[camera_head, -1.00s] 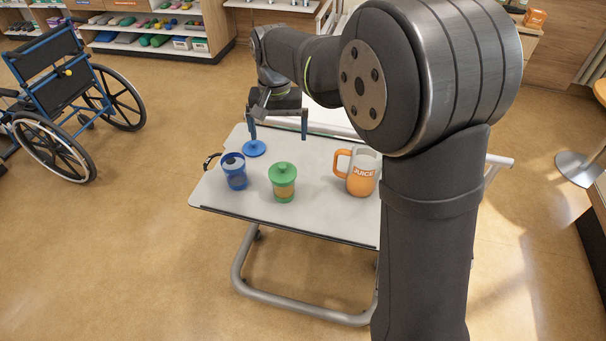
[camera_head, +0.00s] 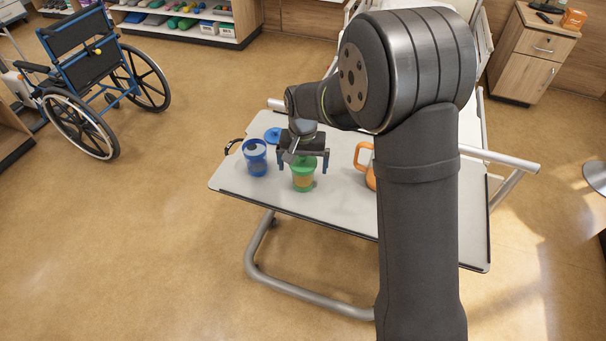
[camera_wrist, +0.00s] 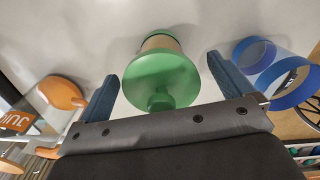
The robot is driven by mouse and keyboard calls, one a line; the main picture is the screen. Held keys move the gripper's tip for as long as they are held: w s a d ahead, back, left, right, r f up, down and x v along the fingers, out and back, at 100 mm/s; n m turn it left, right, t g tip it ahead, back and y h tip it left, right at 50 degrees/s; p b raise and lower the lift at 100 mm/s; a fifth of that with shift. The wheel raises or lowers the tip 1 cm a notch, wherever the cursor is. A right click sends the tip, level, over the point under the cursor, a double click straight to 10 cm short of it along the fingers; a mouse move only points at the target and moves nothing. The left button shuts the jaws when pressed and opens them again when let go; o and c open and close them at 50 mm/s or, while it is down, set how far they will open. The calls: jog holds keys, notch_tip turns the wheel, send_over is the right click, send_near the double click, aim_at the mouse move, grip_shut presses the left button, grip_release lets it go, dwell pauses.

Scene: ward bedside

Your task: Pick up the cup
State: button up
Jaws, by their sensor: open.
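A green cup with a knobbed green lid (camera_head: 303,180) stands upright on the overbed table (camera_head: 335,205). It also shows in the wrist view (camera_wrist: 163,78), ahead of the jaws. My gripper (camera_head: 303,166) is open and points down at the green cup, with one finger to each side of it; I see no finger contact. A blue cup without a lid (camera_head: 255,160) stands to its left, and it shows at the right of the wrist view (camera_wrist: 270,70).
A blue lid (camera_head: 272,134) lies behind the blue cup. A dark looped object (camera_head: 232,146) is at the table's left edge. The front of the table is clear. A wheelchair (camera_head: 85,85) stands on the floor at the left, and a wooden cabinet (camera_head: 530,55) at the back right.

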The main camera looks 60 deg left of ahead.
jog(key=shift+f, duration=0.95)
jog(key=shift+c, duration=0.3)
jog(key=c, duration=1.1)
